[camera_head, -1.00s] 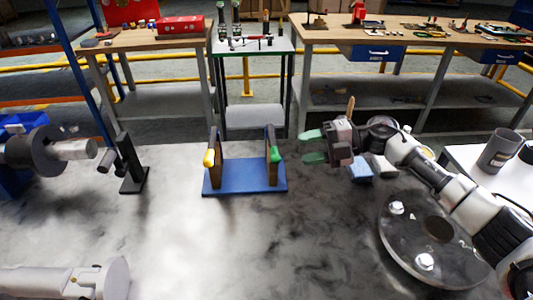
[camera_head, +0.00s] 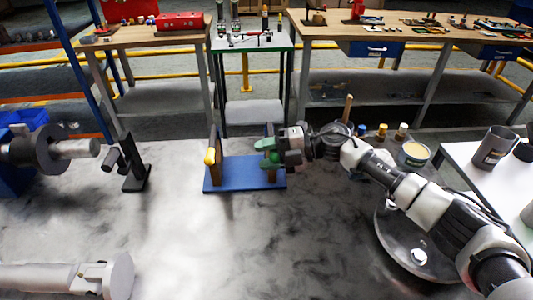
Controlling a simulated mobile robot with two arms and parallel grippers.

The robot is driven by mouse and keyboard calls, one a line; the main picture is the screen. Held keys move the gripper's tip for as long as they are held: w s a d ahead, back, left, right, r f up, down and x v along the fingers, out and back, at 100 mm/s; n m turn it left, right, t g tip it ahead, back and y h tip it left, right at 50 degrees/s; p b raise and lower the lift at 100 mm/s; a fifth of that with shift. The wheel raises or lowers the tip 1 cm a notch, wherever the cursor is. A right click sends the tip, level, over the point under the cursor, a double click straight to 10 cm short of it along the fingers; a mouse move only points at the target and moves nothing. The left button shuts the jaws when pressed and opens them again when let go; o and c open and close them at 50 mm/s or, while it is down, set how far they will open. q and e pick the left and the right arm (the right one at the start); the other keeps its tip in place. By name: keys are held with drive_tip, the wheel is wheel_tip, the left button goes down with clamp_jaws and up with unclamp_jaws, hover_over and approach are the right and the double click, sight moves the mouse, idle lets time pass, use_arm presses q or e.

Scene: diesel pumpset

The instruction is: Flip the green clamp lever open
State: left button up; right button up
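A clamp stand with a blue base (camera_head: 232,178) stands on the grey table. It has two upright brown posts. The left post carries a yellow lever (camera_head: 209,156). The green clamp lever is at the top of the right post, largely hidden by my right gripper, and I cannot separate it clearly from the green fingertips. My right gripper (camera_head: 267,152) reaches in from the right, with its green fingertips at the top of that right post. Whether the fingers are closed on the lever cannot be seen. My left gripper is not in view.
A black bracket (camera_head: 132,165) stands left of the clamp stand, by a grey cylinder (camera_head: 72,149). Small jars (camera_head: 381,131) and a tub (camera_head: 413,153) are behind my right arm. A grey cup (camera_head: 494,147) is on the white table.

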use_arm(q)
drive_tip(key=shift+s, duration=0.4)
use_arm(e)
clamp_jaws()
use_arm(q)
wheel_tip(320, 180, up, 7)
drive_tip(key=p, duration=0.7)
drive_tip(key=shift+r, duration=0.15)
use_arm(e)
wheel_tip(320, 180, up, 7)
drive_tip(key=w+m+g, duration=0.2)
drive_tip(key=m, duration=0.3)
drive_tip(key=shift+w+r+m, duration=0.15)
drive_tip(key=shift+w+m, duration=0.05)
drive_tip(key=shift+m, duration=0.1)
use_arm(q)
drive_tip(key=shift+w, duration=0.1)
use_arm(e)
drive_tip(key=shift+o, duration=0.6)
unclamp_jaws()
drive_tip(key=shift+d, duration=0.15)
